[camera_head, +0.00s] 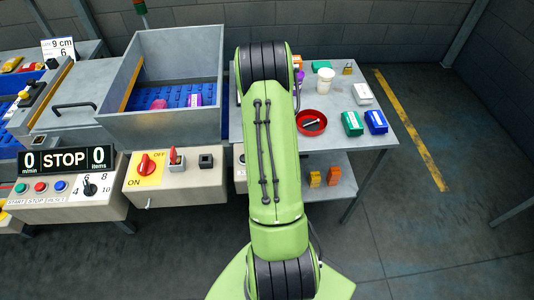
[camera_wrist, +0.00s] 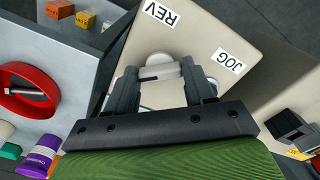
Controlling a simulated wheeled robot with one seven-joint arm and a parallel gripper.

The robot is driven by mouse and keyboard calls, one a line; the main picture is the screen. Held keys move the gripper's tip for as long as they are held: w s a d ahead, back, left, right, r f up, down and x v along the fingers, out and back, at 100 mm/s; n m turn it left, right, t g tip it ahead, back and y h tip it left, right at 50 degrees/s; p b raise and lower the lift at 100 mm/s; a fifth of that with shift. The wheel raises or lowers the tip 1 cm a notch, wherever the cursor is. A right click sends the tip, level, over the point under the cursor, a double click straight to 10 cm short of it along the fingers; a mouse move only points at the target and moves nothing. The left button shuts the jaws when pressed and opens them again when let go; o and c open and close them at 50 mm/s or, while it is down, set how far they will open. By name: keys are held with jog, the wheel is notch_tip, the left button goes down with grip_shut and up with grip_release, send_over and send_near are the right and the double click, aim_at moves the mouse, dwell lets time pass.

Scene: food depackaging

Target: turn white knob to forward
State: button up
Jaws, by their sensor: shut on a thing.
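The white knob (camera_wrist: 160,71) is on the beige panel (camera_wrist: 200,28) in the wrist view. My gripper (camera_wrist: 159,76) is shut on the knob, with one black finger on each side of it. The labels REV (camera_wrist: 161,14) and JOG (camera_wrist: 230,61) appear upside down on the panel. No forward label shows, and the panel below the knob is partly hidden by my gripper. In the head view, my arm covers the knob and gripper; only the left edge of that panel (camera_head: 240,172) shows.
In the wrist view, a red ring-shaped dish (camera_wrist: 48,73), a purple tube (camera_wrist: 39,155) and several small boxes lie left. A dark square part (camera_wrist: 288,124) sits right. In the head view, a red switch (camera_head: 147,165) stands left of my arm; open floor (camera_head: 420,230) lies right.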

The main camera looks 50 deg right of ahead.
dwell(0.4)
jog(key=o, duration=1)
jog(key=shift+o, duration=0.2)
notch_tip(320, 180, up, 16)
jog(key=p, duration=0.1)
jog(key=shift+p, duration=0.35)
jog(key=shift+f, duration=0.15)
